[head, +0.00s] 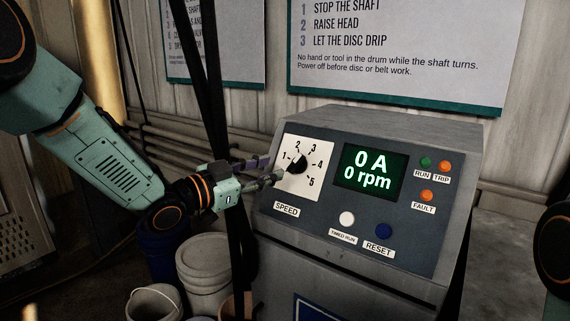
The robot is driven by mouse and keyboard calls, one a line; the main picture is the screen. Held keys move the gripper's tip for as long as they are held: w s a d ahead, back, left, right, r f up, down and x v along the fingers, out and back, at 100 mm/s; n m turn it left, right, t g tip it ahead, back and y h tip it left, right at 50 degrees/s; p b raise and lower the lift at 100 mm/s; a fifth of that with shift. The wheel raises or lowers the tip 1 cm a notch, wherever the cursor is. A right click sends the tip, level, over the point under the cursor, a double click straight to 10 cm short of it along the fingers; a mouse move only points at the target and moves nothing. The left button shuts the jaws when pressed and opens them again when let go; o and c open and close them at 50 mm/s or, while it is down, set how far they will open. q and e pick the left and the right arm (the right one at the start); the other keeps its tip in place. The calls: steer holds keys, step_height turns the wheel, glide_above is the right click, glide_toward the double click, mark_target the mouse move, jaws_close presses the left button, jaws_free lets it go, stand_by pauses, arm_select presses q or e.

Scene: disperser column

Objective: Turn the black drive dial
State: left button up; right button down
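The black drive dial (299,164) sits on a white plate marked 1 to 5, above a SPEED label, on the left of the sloping grey control panel. My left gripper (274,168) reaches in from the left, just left of the dial. Its two fingers are apart, with a gap between them and nothing seen in it. The fingertips overlap the left edge of the dial plate; I cannot tell whether they touch it. The dial's pointer is too small to read surely. My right gripper is out of view; only part of my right arm shows at the right edge.
The green display (374,172) reads 0 A and 0 rpm. A white button (347,218), a blue RESET button (384,230) and lamps (427,196) share the panel. A dark hanging strap (212,90) passes behind my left gripper. Buckets (204,262) stand below it.

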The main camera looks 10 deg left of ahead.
mark_target(295, 161)
arm_select(q)
steer(key=x, duration=0.5)
steer(key=shift+s+d+f, duration=0.15)
steer(key=shift+s+d, duration=0.15)
steer(key=shift+w+d+b, duration=0.2)
steer(key=shift+w+b, duration=0.1)
steer(key=shift+w+a, duration=0.1)
steer(key=shift+w, duration=0.15)
steer(key=shift+w+d, duration=0.1)
steer(key=shift+d, duration=0.1)
steer(key=shift+a, duration=0.1)
jaws_close()
